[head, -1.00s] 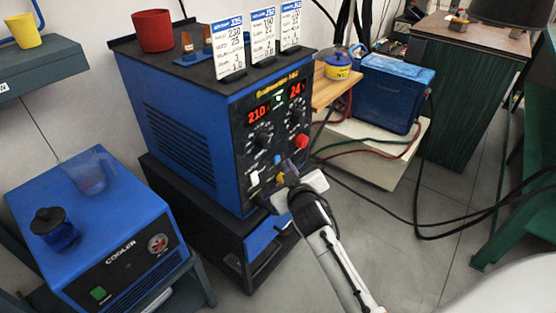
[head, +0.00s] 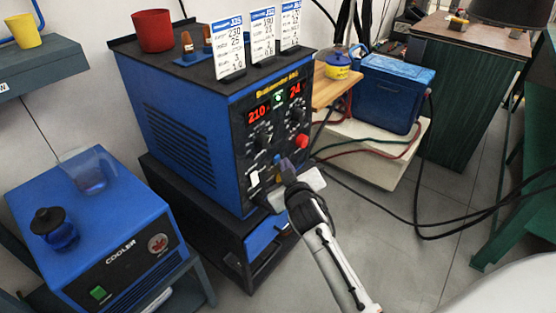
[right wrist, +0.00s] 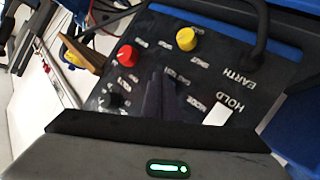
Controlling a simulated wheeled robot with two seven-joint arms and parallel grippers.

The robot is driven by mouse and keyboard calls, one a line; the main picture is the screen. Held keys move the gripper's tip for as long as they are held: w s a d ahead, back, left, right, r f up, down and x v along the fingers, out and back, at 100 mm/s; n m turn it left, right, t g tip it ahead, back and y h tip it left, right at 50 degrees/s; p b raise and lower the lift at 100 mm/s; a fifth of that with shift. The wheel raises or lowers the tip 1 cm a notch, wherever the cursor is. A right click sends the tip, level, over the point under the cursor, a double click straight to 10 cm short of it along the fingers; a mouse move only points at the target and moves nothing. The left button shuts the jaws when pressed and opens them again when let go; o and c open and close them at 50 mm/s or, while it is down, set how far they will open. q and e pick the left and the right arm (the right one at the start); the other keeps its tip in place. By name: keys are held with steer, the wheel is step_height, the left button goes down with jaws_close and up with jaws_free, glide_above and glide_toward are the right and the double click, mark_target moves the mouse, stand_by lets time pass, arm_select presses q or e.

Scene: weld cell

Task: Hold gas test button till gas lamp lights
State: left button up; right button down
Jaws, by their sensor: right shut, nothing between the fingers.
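The blue welding machine (head: 180,130) has a black front panel (head: 241,135) with red displays reading 210 and 24. A small green light (head: 278,98) shows between the displays. My right gripper (head: 284,166) is shut and empty, its tips at the lower middle of the panel. In the right wrist view the dark closed fingers (right wrist: 158,95) point at the panel beside the GAS TEST lettering. The gas test button is hidden behind the fingertips, and I cannot tell whether it is pressed. My left gripper is out of view.
A red knob (head: 302,141) and a white switch (head: 254,180) sit near my gripper; a yellow knob (right wrist: 186,39) shows in the wrist view. The blue cooler (head: 95,220) stands at left. Cables lie on the floor at right.

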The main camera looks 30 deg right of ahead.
steer(key=shift+w+a, duration=0.2)
steer(key=shift+w, duration=0.25)
stand_by(2.2)
steer(key=shift+s+d+p, duration=0.35)
steer(key=shift+s+p, duration=0.15)
steer(key=shift+s, duration=0.3)
steer(key=s+p, duration=0.1)
steer(key=s+d+p, duration=0.1)
steer(key=s, duration=0.1)
steer(key=s+d, duration=0.1)
steer(key=shift+s+p, duration=0.35)
steer(key=shift+p, duration=0.05)
